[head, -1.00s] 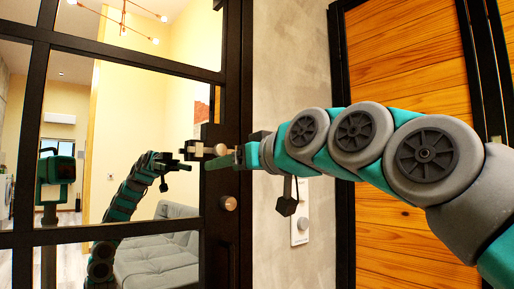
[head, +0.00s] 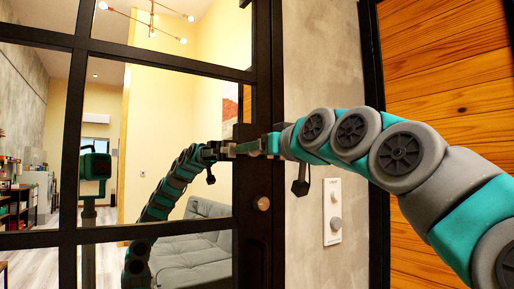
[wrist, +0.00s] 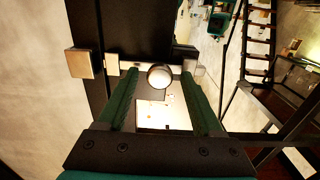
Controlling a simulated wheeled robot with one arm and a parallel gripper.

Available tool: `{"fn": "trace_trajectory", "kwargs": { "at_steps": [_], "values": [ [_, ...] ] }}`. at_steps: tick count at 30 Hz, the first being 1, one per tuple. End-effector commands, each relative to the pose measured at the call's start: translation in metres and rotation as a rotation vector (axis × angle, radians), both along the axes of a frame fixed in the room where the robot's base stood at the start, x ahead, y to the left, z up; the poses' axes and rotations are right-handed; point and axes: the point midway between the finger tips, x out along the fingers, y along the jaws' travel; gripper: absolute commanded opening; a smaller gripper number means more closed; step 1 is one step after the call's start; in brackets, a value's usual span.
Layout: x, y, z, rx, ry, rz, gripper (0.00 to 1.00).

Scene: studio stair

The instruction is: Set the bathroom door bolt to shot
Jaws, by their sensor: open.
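The bathroom door bolt (wrist: 144,66) shows in the wrist view as a pale bar across the dark door frame, with a round metal knob (wrist: 159,76) at its middle. A pale block (wrist: 84,63) sits left of the bar on the other side of a dark edge; I cannot tell whether the bar enters it. My gripper (wrist: 161,80) is open, with one green finger on each side of the knob; contact is not clear. In the head view my gripper (head: 248,148) is at the door's edge and largely hides the bolt.
The black-framed glass door (head: 262,90) reflects my arm and a grey sofa. A round door knob (head: 262,203) sits below the bolt. A white wall panel with a dial (head: 333,212) is on the concrete wall, right of the door. A wooden door (head: 440,60) stands further right.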

Motion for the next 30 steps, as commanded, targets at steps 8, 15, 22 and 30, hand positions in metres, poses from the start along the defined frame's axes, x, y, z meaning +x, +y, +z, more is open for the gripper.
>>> {"fn": "trace_trajectory", "kwargs": {
  "at_steps": [8, 15, 22, 30],
  "values": [
    [0.0001, 0.0000, 0.0004, 0.001, -0.001, 0.000, 0.62],
    [0.0000, -0.0001, 0.0005, 0.001, -0.001, 0.000, 0.35],
    [-0.0001, -0.0001, 0.0005, 0.001, -0.001, 0.000, 0.09],
    [-0.0002, -0.0001, 0.0006, 0.001, -0.001, 0.000, 0.00]
  ]
}}
